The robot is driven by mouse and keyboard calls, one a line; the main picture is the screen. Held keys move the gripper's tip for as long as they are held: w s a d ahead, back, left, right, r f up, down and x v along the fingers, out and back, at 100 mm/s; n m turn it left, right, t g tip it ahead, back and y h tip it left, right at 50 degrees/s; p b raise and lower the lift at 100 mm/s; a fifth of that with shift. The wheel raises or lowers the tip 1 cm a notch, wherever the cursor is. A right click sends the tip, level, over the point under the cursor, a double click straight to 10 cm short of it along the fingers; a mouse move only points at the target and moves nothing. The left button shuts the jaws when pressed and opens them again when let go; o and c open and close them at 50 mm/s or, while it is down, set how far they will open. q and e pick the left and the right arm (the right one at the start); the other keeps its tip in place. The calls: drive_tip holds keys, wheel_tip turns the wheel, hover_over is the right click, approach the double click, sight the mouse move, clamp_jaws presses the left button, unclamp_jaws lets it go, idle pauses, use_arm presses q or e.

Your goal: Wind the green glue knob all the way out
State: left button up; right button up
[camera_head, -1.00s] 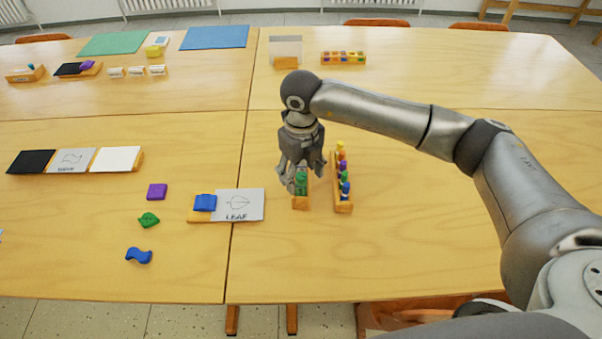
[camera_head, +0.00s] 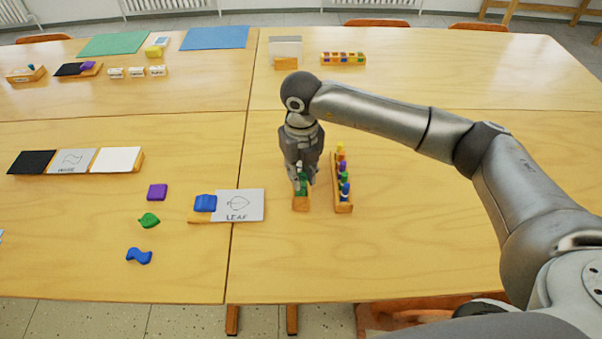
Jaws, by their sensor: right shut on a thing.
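The green glue knob (camera_head: 301,185) sits on a small wooden block (camera_head: 301,204) near the middle of the table. My right gripper (camera_head: 302,181) points down from above and is shut on the green knob, its fingers on either side. The fingers hide part of the knob, and I cannot tell how far it is wound. My left gripper is not in view.
A wooden rack (camera_head: 343,206) with several coloured knobs stands close to the right of the block. A leaf card (camera_head: 240,205) with a blue piece (camera_head: 205,203) lies to the left, with loose purple (camera_head: 157,191), green (camera_head: 149,220) and blue wavy (camera_head: 138,256) pieces beyond.

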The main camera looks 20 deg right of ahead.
drive_tip(key=m+p, duration=0.1)
drive_tip(key=m, duration=0.4)
drive_tip(key=m+p, duration=0.1)
drive_tip(key=m, duration=0.3)
drive_tip(key=o, duration=1.5)
drive_tip(key=shift+o, duration=0.2)
